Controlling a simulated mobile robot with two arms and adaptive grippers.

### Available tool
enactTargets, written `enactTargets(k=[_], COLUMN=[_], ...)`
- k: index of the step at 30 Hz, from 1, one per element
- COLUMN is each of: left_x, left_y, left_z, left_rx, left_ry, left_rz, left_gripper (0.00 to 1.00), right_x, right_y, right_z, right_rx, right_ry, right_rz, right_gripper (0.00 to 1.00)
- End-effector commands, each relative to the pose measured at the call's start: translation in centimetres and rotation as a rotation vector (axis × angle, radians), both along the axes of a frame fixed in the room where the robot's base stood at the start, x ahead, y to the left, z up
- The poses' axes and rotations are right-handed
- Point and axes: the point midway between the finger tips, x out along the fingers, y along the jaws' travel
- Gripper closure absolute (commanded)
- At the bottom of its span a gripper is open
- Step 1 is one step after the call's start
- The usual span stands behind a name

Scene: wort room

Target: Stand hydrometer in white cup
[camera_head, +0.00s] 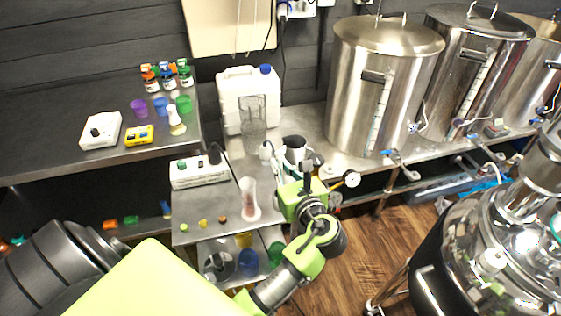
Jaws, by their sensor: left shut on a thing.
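The white cup (296,144) stands on the steel bench, its dark inside showing, just behind my left gripper. My left gripper (311,162) is at the front right side of the cup, with its arm reaching up from the bottom. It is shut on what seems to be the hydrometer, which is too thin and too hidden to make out. I cannot tell whether the hydrometer touches the cup or is inside it. My right gripper is not in view.
A clear tall cylinder (252,124) and a white jug (234,88) stand left of the cup. A cylinder with reddish liquid (249,200) stands near the front by a white instrument (198,171). A large steel pot (376,90) stands to the right.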

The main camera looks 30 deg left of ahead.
Motion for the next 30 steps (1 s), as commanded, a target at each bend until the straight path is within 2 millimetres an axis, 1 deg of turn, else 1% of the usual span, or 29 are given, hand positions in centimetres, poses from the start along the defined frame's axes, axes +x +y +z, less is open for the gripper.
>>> enactTargets(k=[1,4,14,15,16,17,26,30], left_x=[-0.01,-0.01,0.0,0.0,0.0,0.0,-0.01,-0.5], left_y=[0.03,0.04,0.02,0.02,0.02,0.02,-0.01,-0.84], left_z=[-0.38,-0.72,-0.87,-0.86,-0.87,-0.86,-0.86,-0.75], left_rx=[0.001,0.001,0.001,0.001,0.001,0.001,0.001,-0.002], left_ry=[0.001,0.0,-0.001,-0.001,-0.001,-0.001,-0.001,-0.001], left_rz=[0.0,0.0,0.0,0.0,0.0,0.0,0.0,-0.003], left_gripper=[1.0,1.0,1.0,0.85,0.77,0.73,0.73,0.73], right_x=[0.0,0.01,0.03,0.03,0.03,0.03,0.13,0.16], right_y=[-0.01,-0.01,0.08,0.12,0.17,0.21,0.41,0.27], right_z=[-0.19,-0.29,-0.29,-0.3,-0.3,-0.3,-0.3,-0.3], right_rx=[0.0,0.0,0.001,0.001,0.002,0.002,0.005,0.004], right_ry=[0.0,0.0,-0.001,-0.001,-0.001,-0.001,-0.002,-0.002], right_rz=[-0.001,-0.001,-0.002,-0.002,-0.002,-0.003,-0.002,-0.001], right_gripper=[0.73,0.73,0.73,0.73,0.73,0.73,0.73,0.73])
